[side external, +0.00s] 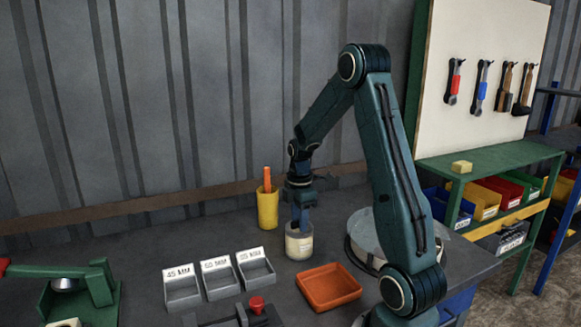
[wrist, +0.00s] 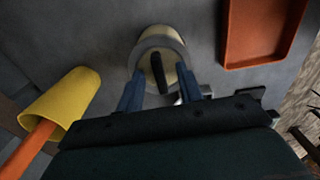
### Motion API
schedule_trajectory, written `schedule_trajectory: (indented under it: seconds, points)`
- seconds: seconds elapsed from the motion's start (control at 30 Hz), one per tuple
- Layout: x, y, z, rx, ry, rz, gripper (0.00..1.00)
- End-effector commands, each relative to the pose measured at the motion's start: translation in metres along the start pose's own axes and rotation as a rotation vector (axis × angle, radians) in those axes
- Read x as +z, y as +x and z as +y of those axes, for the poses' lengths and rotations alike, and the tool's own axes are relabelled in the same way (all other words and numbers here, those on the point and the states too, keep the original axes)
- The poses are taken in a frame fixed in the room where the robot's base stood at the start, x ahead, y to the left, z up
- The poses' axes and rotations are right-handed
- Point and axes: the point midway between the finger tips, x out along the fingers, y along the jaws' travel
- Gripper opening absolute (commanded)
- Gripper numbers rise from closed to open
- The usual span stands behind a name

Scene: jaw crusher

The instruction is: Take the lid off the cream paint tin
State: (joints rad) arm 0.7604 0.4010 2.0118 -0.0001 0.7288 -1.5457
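The cream paint tin (side external: 299,246) stands upright on the bench, directly below my gripper (side external: 300,226). In the wrist view the tin (wrist: 172,36) is at top centre, with a grey round lid (wrist: 143,57) and a dark upright bar-like handle (wrist: 157,72) on it. My gripper (wrist: 161,78) shows two blue fingers spread apart, one on each side of the handle, with gaps visible. The fingertips are over or near the lid; whether they touch it cannot be told. The fingers partly hide the tin's near side.
A yellow cup (side external: 267,208) with an orange stick stands close left of the tin. An orange tray (side external: 328,287) lies to the front right. Several grey labelled bins (side external: 219,278) are at the front left. A green press (side external: 90,290) stands at far left.

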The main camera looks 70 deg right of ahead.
Motion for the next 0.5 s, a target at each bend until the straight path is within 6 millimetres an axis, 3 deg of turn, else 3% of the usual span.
schedule_trajectory:
  seconds: [0.27, 0.47, 0.5]
  points:
    - [0.0, -0.0004, 0.0, 0.0, 0.0, 0.0, 0.36]
    - [0.0, -0.0004, 0.0, 0.0, 0.0, 0.0, 0.01]
    - [0.0, -0.0004, 0.0, 0.0, 0.0, 0.0, 0.0]
